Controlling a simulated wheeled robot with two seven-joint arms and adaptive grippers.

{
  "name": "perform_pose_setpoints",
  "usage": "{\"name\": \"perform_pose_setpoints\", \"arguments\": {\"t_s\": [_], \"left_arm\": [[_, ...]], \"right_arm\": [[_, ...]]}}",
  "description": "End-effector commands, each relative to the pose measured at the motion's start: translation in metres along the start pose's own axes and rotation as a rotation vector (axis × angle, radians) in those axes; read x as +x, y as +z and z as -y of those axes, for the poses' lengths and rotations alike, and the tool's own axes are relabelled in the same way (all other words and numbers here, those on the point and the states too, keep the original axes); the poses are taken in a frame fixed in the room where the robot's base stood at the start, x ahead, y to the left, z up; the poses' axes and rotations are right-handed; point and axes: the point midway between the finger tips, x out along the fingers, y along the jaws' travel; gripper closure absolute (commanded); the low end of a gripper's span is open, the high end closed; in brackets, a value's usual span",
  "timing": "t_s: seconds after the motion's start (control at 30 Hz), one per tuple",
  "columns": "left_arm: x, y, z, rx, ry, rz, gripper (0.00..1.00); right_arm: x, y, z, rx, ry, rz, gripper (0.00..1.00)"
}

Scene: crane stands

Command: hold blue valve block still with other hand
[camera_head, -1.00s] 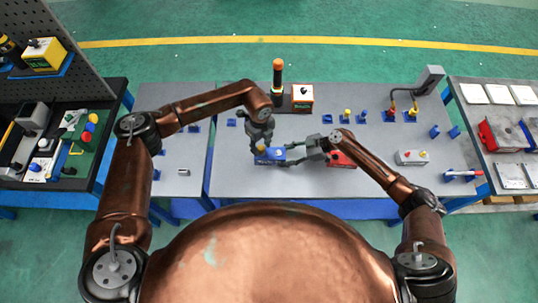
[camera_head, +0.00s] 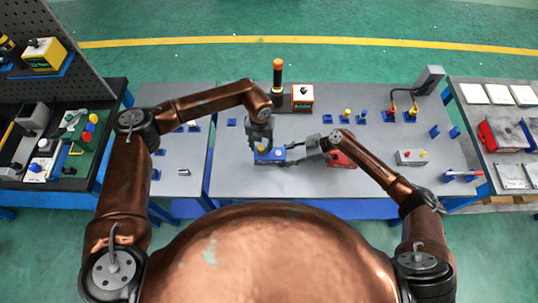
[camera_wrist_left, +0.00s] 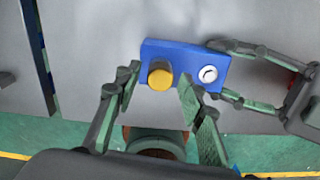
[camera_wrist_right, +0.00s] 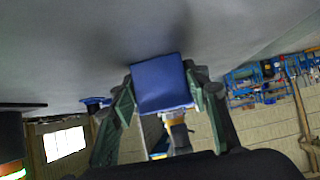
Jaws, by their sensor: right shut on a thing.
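The blue valve block (camera_head: 270,158) lies on the grey table in the middle of the head view. In the left wrist view the block (camera_wrist_left: 181,62) carries a yellow knob (camera_wrist_left: 160,75) and a round white gauge (camera_wrist_left: 208,74). My right gripper (camera_head: 290,156) is shut on the block's gauge end; in the right wrist view its fingers press both sides of the blue end face (camera_wrist_right: 161,84). My left gripper (camera_head: 261,146) is above the block, with its open fingers (camera_wrist_left: 158,84) on either side of the yellow knob and apart from it.
A red part (camera_head: 341,160) lies beneath my right forearm. A grey box with buttons (camera_head: 411,157) is to the right.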

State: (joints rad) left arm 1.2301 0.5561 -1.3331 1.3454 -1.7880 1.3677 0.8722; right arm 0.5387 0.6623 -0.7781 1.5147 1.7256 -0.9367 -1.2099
Motion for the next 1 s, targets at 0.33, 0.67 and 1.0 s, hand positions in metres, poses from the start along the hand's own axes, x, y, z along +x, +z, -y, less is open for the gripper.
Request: {"name": "perform_pose_setpoints", "arguments": {"t_s": [0.33, 0.67, 1.0], "left_arm": [[-0.0001, 0.0002, 0.0001, 0.357, -0.001, 0.0, 0.63], [0.0001, 0.0002, -0.0003, 0.6, 0.0, 0.0, 0.63], [-0.0001, 0.0002, -0.0001, 0.903, -0.001, 0.0, 0.63]], "right_arm": [[0.0004, 0.0011, 0.0011, 0.001, -0.002, 0.001, 0.9], [0.0004, 0.0011, 0.001, 0.001, -0.002, 0.001, 0.9], [0.0004, 0.0011, 0.001, 0.001, -0.002, 0.001, 0.9]]}}
